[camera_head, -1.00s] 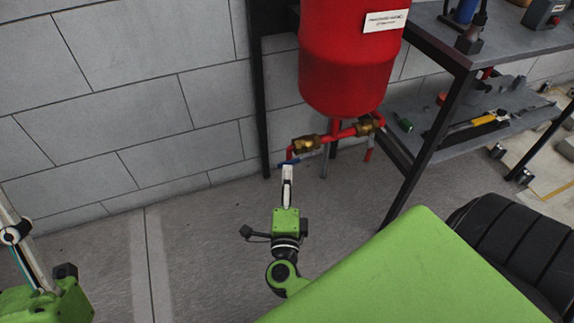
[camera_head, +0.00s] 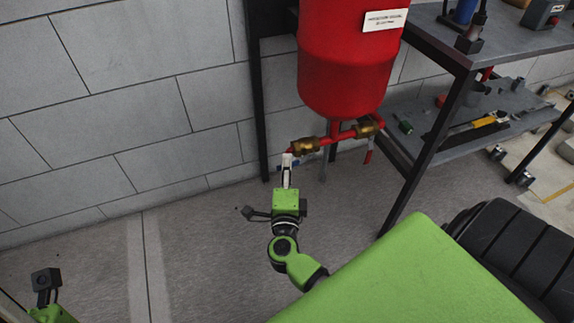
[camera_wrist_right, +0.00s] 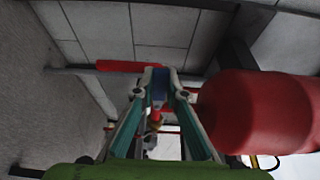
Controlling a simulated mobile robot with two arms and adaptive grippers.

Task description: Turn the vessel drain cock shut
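A red vessel (camera_head: 345,60) hangs over a red pipe with two brass cocks. The left brass cock (camera_head: 306,144) has a blue lever (camera_head: 296,168), largely hidden by my right gripper. The right brass cock (camera_head: 368,126) has a red lever (camera_head: 368,156) hanging down. Which of the two is the drain cock is not marked. My right gripper (camera_head: 287,158) is at the blue lever. In the right wrist view its fingertips (camera_wrist_right: 160,76) are close together with the blue lever (camera_wrist_right: 160,92) between them, apparently gripped. My left gripper's green body (camera_head: 54,314) barely shows; its fingers are largely cut off.
A dark metal shelf (camera_head: 470,146) with tools stands to the right of the vessel. A black post (camera_head: 258,90) stands behind it, by the grey block wall (camera_head: 120,90). The floor (camera_head: 200,235) left of my right arm is clear.

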